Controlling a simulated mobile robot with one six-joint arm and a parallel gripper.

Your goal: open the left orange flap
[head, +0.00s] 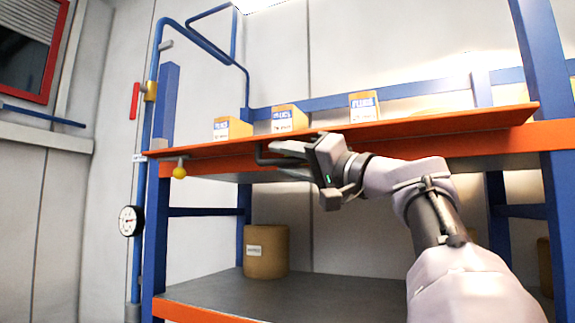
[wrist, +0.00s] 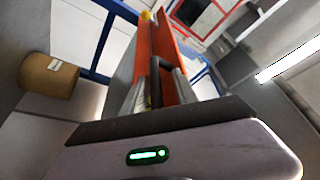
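The orange flap (head: 215,146) is a long thin panel along the front of the upper shelf, just above an orange beam. It stands out from the beam with a gap, which also shows beside the flap in the wrist view (wrist: 172,48). A dark bar handle (head: 260,154) is at the flap's underside. My gripper (head: 280,152) is at the front of the flap, with its fingers close to the handle. In the wrist view a dark bar (wrist: 156,78) lies along the orange edge. Whether the fingers enclose or touch the handle is unclear.
Several orange-and-white boxes (head: 289,118) stand behind the flap. A yellow ball knob (head: 179,172) hangs near the left end. A blue post with a gauge (head: 130,221) and red lever (head: 134,101) stands left. A brown drum (head: 266,251) sits on the lower shelf.

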